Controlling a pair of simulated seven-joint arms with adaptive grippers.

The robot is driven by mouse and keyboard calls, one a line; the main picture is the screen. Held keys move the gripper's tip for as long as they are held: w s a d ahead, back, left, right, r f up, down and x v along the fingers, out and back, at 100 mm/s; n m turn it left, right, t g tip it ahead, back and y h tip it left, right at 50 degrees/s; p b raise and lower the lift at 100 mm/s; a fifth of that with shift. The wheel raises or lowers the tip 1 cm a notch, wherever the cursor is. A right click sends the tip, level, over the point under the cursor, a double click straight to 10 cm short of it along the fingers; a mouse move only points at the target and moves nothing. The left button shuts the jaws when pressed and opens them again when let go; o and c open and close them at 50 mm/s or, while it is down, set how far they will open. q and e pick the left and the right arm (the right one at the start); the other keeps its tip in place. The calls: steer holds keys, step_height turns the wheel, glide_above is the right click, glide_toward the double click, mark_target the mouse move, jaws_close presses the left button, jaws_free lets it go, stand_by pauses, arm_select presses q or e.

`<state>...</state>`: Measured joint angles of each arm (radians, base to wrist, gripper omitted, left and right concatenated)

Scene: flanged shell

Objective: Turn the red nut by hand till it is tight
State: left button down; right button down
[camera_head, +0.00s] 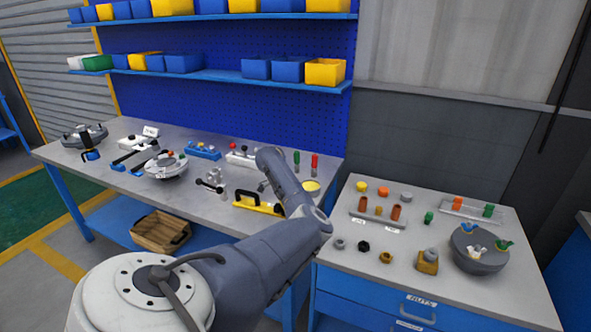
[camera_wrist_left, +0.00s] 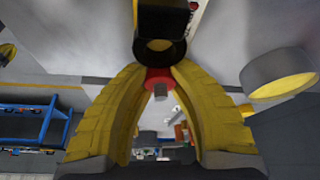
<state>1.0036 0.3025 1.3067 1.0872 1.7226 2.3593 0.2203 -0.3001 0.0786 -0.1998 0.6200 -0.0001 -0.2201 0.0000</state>
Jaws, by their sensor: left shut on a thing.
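In the left wrist view, the red nut (camera_wrist_left: 158,83) shows as a small red piece between the tips of my left gripper (camera_wrist_left: 158,76). The two yellow fingers close in on it from both sides. A black ring-shaped part (camera_wrist_left: 160,50) sits right beyond the nut and hides part of it; whether the nut is on a thread I cannot tell. In the head view my left arm reaches over the bench, and its links hide the nut and most of the gripper. My right gripper is not in view.
A grey cylinder with a yellow top (camera_wrist_left: 282,80) stands to the right. A yellow tool with a black handle (camera_head: 258,204) lies near the bench's front edge. A round flanged part (camera_head: 166,166) stands further left. The side table (camera_head: 450,290) holds several nuts and a grey dome (camera_head: 478,262).

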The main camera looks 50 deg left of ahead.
arm_select(q)
steer(key=shift+m, duration=0.7)
steer(key=c, duration=1)
jaws_free()
steer(key=shift+c, duration=0.2)
steer(key=v, duration=1.2)
steer(key=shift+a, duration=0.15)
steer(key=shift+w, duration=0.15)
